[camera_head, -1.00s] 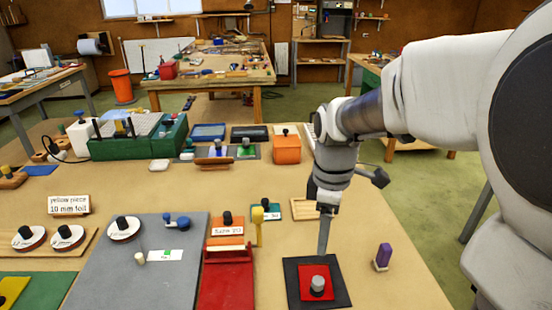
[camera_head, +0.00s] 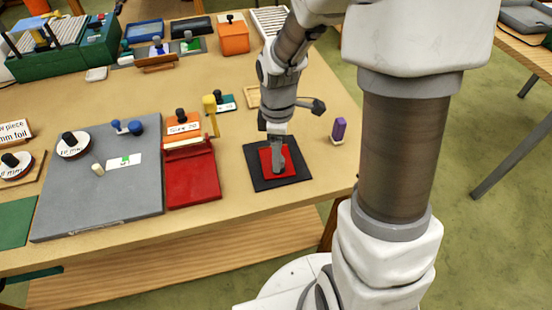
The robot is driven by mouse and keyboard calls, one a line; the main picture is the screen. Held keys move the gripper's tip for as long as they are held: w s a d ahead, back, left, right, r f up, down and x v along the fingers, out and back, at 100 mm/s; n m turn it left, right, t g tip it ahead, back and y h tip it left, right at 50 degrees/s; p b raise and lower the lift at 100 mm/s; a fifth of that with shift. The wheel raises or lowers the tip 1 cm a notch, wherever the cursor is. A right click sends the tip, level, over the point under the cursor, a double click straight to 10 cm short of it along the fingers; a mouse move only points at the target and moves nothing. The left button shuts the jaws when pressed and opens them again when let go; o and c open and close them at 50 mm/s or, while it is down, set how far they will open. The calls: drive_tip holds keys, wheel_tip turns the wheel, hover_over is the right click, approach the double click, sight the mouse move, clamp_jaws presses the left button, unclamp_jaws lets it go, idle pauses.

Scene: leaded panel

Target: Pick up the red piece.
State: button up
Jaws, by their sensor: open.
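The red piece (camera_head: 267,164) is a flat square lying on a black square mat (camera_head: 298,180) near the front right of the table. A grey knob (camera_head: 280,170) stands on the red piece. My gripper (camera_head: 278,162) points down directly over the red piece, with its fingers at the knob and hiding part of it. The jaws are open. Whether the fingers touch the knob cannot be told from this view.
A purple block (camera_head: 339,129) stands just right of the mat. A wooden tray (camera_head: 252,97) lies behind. The table's front edge is close.

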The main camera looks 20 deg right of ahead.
wheel_tip(320, 180, down, 3)
drive_tip(key=shift+f, duration=0.15)
drive_tip(key=shift+w, duration=0.1)
clamp_jaws()
